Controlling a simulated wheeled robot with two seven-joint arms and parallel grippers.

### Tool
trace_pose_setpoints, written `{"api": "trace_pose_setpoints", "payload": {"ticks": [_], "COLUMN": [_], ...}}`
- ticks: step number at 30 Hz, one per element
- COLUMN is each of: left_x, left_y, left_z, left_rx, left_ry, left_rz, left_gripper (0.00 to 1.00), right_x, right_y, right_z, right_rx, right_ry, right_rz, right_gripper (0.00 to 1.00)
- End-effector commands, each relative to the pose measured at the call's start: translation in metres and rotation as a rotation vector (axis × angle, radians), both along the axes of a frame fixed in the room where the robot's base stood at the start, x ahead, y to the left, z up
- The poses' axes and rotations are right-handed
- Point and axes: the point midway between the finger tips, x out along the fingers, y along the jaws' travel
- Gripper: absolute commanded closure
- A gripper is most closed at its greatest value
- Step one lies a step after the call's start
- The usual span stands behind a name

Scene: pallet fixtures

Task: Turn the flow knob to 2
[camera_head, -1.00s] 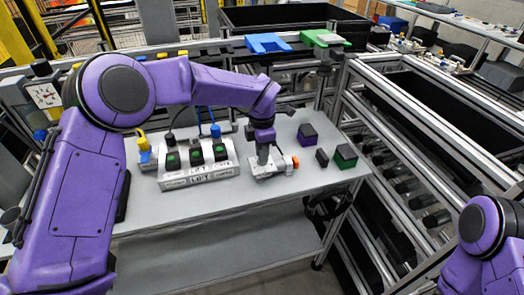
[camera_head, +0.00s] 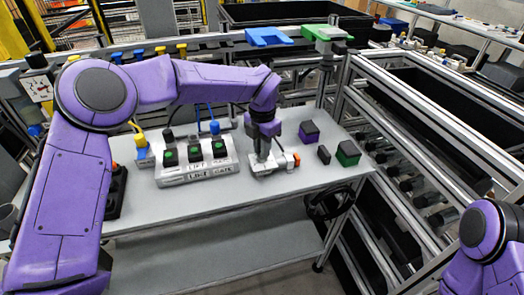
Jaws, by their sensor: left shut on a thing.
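My left gripper (camera_head: 264,156) points down at a small light-grey unit (camera_head: 285,167) on the table, right of the switch panel. It is shut on the flow knob, which is mostly hidden between and behind the fingers. The unit has an orange part (camera_head: 297,160) at its right end. I cannot read any scale or the knob's setting. My right gripper is not in view; only part of my right arm shows at the lower right.
The switch panel (camera_head: 198,176), labelled LIFT and GATE, has green-topped black switches. The front of the table (camera_head: 200,203) is clear. Metal frames flank the right side.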

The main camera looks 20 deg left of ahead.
Motion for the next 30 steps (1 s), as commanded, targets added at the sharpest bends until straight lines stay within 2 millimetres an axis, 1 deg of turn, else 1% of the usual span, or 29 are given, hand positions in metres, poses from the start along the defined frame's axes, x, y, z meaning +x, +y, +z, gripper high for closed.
{"api": "trace_pose_setpoints", "payload": {"ticks": [1,12,18,24,30], "left_x": [0.0,0.0,0.0,0.0,0.0], "left_y": [0.0,0.0,0.0,0.0,0.0], "left_z": [-0.005,-0.005,-0.004,-0.003,-0.003], "left_rx": [-0.002,-0.001,-0.001,-0.001,0.0], "left_ry": [0.002,0.002,0.003,0.003,0.003], "left_rz": [0.042,0.387,0.546,0.661,0.729], "left_gripper": [1.0,1.0,1.0,1.0,1.0], "right_x": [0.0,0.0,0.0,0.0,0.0], "right_y": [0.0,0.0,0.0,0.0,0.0], "right_z": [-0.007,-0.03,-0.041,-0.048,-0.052], "right_rx": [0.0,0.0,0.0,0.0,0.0], "right_ry": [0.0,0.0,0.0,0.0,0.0], "right_rz": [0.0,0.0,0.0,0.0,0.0], "right_gripper": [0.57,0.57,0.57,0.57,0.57]}}
